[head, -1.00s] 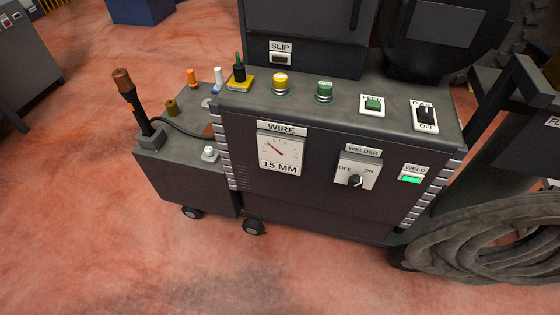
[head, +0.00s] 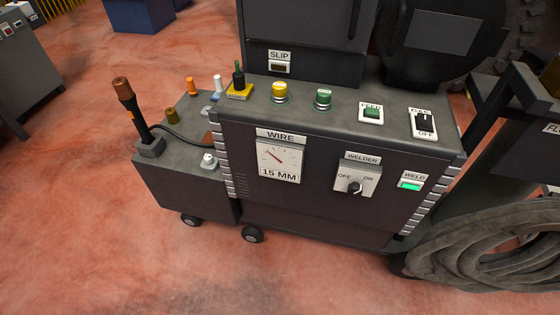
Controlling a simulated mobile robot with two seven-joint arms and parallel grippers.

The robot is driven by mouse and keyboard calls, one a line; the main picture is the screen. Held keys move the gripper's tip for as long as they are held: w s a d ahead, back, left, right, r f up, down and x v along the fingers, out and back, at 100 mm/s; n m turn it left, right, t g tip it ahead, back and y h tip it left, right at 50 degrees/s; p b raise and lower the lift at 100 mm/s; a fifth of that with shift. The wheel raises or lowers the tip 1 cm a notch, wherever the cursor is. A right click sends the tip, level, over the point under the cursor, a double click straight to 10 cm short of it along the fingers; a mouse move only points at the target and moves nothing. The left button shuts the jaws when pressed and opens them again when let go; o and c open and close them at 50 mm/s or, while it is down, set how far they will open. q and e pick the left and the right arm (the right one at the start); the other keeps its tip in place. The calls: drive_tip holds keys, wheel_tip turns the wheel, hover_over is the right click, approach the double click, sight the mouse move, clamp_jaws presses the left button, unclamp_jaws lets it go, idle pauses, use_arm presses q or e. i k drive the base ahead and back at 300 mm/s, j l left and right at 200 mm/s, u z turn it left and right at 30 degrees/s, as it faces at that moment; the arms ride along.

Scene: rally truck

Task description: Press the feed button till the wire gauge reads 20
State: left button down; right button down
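The green feed button (head: 371,112) sits in a white plate labelled FEED on top of the dark welder cabinet (head: 310,215). The wire gauge (head: 279,162) is on the cabinet's front under a WIRE label. It reads 15 MM, and its red needle points up and left. Neither of my grippers shows in the head view, and nothing touches the feed button.
Near the feed button are a gas switch (head: 424,123), a green knob (head: 323,99) and a yellow knob (head: 279,93). A torch (head: 130,105) stands left; coiled hose (head: 490,245) lies right.

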sight(369, 111)
drive_tip(key=i+l, duration=0.15)
drive_tip(key=l, duration=0.25)
drive_tip(key=i+l+u, duration=0.1)
drive_tip(key=l, duration=0.35)
drive_tip(key=i+l, duration=0.15)
drive_tip(key=l, duration=0.25)
drive_tip(key=i+l+u, duration=0.1)
drive_tip(key=l, duration=0.35)
drive_tip(key=i+l, duration=0.15)
drive_tip(key=l, duration=0.25)
